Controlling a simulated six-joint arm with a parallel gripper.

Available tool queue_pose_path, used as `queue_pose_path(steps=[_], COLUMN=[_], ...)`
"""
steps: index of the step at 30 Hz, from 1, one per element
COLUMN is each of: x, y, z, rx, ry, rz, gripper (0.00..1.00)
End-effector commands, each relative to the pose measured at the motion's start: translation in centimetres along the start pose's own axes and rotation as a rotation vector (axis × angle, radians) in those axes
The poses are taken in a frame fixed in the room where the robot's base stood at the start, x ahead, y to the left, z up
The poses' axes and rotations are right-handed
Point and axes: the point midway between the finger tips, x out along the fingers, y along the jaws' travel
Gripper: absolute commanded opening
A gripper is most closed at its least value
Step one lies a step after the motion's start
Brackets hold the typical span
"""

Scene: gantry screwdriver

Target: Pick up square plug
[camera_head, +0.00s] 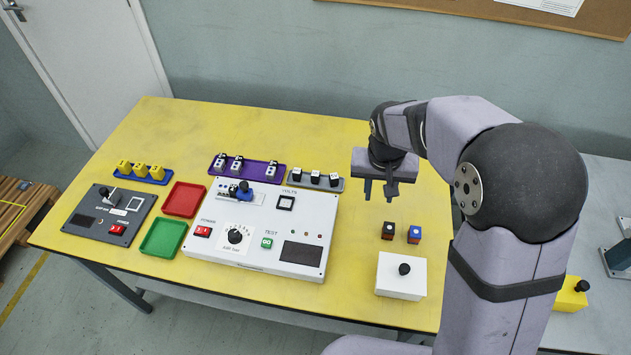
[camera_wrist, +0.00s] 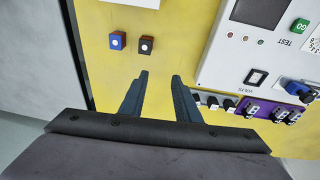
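Two small blocks stand side by side on the yellow table: a dark one with a reddish side (camera_head: 388,230) and a blue one with a dark side (camera_head: 414,234). Each has a pale mark on top; which one is the square plug I cannot tell. In the wrist view the dark block (camera_wrist: 146,46) and the blue block (camera_wrist: 117,40) lie ahead of the fingertips and to their left. My gripper (camera_head: 379,196) hangs above the table behind the blocks, apart from them. Its fingers (camera_wrist: 160,76) are spread with nothing between them.
A white box with a black knob (camera_head: 402,276) stands in front of the blocks. The white test panel (camera_head: 262,222) is to the left, with a grey tray of small cubes (camera_head: 316,180) and a purple tray (camera_head: 246,168) behind it. The table around the blocks is clear.

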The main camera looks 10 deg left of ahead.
Motion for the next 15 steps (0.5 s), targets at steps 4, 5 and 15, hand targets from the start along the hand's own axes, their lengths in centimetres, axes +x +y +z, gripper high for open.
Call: queue_pose_path(steps=[4, 5, 15], x=[3.0, 3.4, 6.1], y=[-6.8, -8.1, -17.4], z=[-4.8, -5.5, -9.3], rx=[-0.004, -0.003, 0.02], ry=[0.076, 0.09, 0.192], rz=[-0.009, -0.012, -0.049], gripper=[0.3, 0.3, 0.3])
